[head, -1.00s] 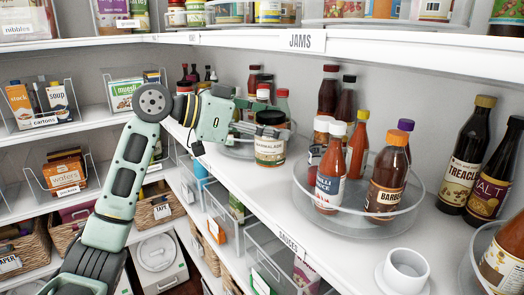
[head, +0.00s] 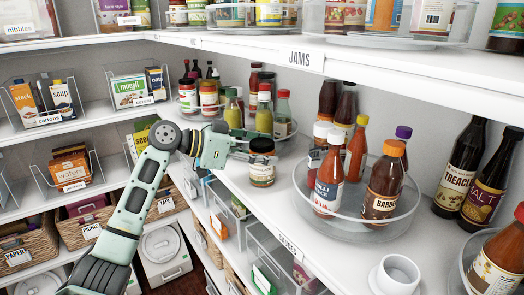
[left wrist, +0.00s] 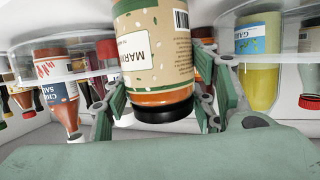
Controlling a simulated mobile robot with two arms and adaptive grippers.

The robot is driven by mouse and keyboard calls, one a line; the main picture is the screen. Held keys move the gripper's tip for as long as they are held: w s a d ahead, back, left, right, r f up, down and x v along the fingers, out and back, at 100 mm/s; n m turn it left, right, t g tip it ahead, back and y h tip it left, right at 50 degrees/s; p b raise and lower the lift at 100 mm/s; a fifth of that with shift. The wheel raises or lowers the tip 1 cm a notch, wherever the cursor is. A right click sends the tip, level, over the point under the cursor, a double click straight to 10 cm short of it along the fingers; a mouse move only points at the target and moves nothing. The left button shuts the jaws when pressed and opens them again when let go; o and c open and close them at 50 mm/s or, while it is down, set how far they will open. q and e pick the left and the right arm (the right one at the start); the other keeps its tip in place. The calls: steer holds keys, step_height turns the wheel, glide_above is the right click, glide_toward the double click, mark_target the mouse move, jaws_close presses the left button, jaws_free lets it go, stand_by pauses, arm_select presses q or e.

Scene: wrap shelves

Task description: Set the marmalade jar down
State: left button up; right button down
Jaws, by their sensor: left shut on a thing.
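The marmalade jar (head: 262,172) has a dark lid and a beige label. It is upright at the front of the sauces shelf (head: 240,192), between two turntables. My left gripper (head: 256,158) is shut on it just below the lid. The left wrist view, upside down, shows the jar (left wrist: 165,55) close up between the fingers, with its black lid at the bottom. I cannot tell whether its base touches the shelf. My right gripper is not in view.
A clear turntable (head: 350,231) with several sauce bottles stands to the right. Another turntable (head: 286,138) with bottles is behind the jar. A white empty cup (head: 397,275) is at the front right. The jams shelf (head: 265,50) hangs above.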

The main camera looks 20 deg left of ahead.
arm_select(q)
steer(key=shift+r, duration=0.1)
steer(key=o, duration=1.7)
steer(key=b+v, duration=0.4)
steer(key=v, duration=0.8)
